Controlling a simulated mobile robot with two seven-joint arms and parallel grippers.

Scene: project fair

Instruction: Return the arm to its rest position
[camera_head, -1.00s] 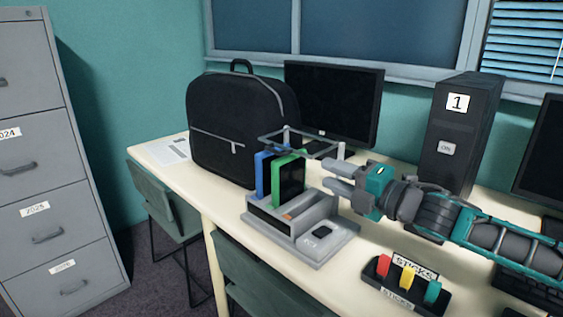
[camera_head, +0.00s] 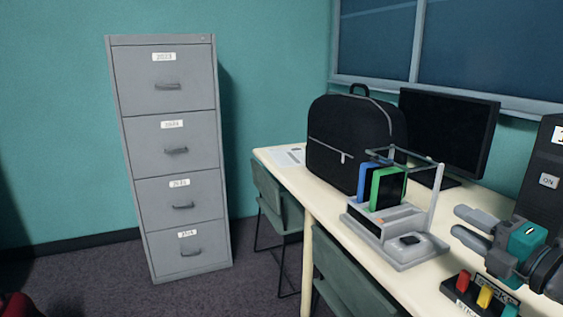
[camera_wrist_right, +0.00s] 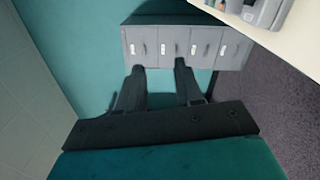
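My right gripper (camera_head: 458,222) enters the head view at the right edge, above the table and just right of the grey dock (camera_head: 412,254). Its two fingers point left and are apart with nothing between them. The right wrist view also shows these fingers (camera_wrist_right: 159,67) spread and empty, with a turned view of the filing cabinet beyond them. A blue drive (camera_head: 362,179) and a green drive (camera_head: 388,187) stand upright in the dock. My left gripper is in neither view.
A black backpack (camera_head: 352,145) and a monitor (camera_head: 447,133) stand behind the dock on the table (camera_head: 372,282). A holder with coloured sticks (camera_head: 484,297) sits below the gripper. A computer tower (camera_head: 543,180) is at right. A filing cabinet (camera_head: 170,160) stands left, with clear floor before it.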

